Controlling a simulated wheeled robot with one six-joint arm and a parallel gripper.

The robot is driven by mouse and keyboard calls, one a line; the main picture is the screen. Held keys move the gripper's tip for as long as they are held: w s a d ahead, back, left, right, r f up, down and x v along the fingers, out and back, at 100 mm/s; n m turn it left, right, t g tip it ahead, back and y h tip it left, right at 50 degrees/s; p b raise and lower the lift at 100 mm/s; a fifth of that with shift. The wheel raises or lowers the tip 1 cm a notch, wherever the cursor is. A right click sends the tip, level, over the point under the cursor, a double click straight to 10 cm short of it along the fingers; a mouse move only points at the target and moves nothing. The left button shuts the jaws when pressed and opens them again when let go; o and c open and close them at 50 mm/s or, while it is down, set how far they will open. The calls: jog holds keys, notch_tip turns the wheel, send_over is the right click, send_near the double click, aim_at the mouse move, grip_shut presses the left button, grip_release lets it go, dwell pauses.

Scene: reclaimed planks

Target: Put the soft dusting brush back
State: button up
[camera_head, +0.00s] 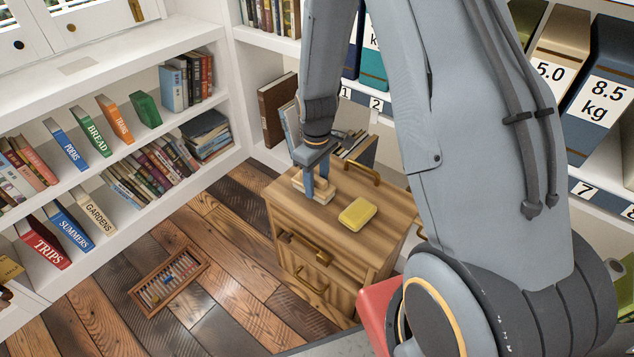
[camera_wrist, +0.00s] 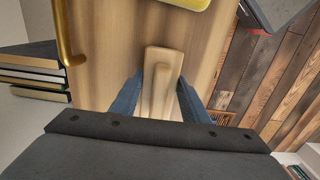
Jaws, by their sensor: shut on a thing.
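The soft dusting brush, a pale wooden block with a raised grip, is between the fingers of my gripper (camera_wrist: 158,98). The brush (camera_wrist: 160,62) is at or just above the top of a small wooden cabinet (camera_wrist: 110,50); I cannot tell if it touches. In the head view my gripper (camera_head: 318,190) points down over the cabinet's left part (camera_head: 382,208), with the brush (camera_head: 324,196) at its fingertips. The brush's bristles are hidden. A yellow block (camera_head: 357,213) lies on the cabinet top, to the right of the brush and apart from it.
The cabinet has brass handles (camera_head: 305,246) on its front and one on top (camera_head: 362,172). An abacus (camera_head: 168,281) lies on the plank floor (camera_head: 233,290). White bookshelves (camera_head: 150,45) stand on the left, and numbered shelves with weight-labelled binders (camera_head: 603,92) on the right. My arm hides much of the right.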

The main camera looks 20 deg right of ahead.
aim_at(316, 177)
jog(key=o, duration=1.4)
notch_tip(316, 177, up, 12)
jog(key=p, duration=0.2)
jog(key=s+a+r+m, duration=0.1)
jog(key=s+a+r, duration=0.2)
jog(key=s+r, duration=0.3)
jog(key=s+a+r+m, duration=0.1)
jog(key=s+a+r, duration=0.2)
jog(key=s+r, duration=0.3)
jog(key=s+a+r+m, duration=0.2)
jog(key=s+r, duration=0.4)
jog(key=s, duration=0.6)
jog(key=shift+a+y, duration=0.3)
jog(key=shift+a, duration=0.55)
jog(key=shift+p, duration=0.3)
